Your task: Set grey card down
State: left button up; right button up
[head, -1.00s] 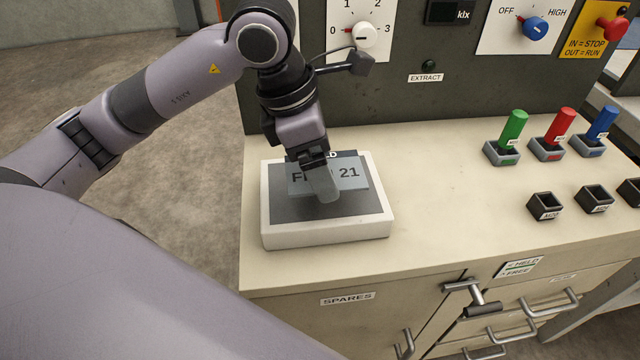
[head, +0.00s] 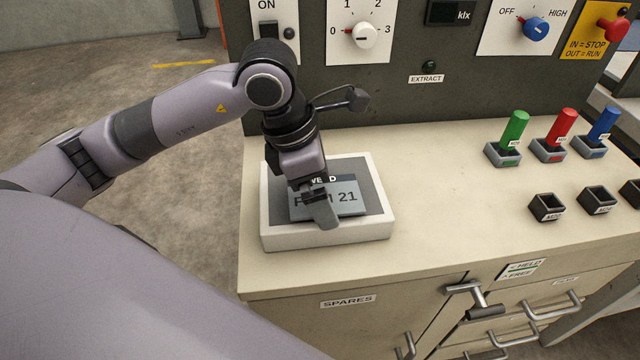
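The grey card (head: 348,197) has a dark header ending in "ELD" and large lettering ending in "21". It is over the dark top of a white-rimmed box (head: 325,234) on the cream bench, near the box's front edge. I cannot tell whether it touches the box top. My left gripper (head: 322,211) comes down from above onto the card's middle and hides part of the lettering. It appears shut on the card, though its finger gap is hidden. My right gripper is not in view.
Green (head: 513,130), red (head: 561,127) and blue (head: 603,124) handles stand in holders at right, with empty black sockets (head: 547,207) in front. A control panel (head: 415,100) rises behind. The bench between box and sockets is clear.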

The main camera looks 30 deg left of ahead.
pick_arm(q)
jog(key=shift+a+r, duration=0.1)
jog(key=shift+r, duration=0.4)
jog(key=p+v, duration=0.1)
jog(key=v, duration=1)
jog(key=shift+s, duration=0.15)
jog(key=shift+r, duration=0.1)
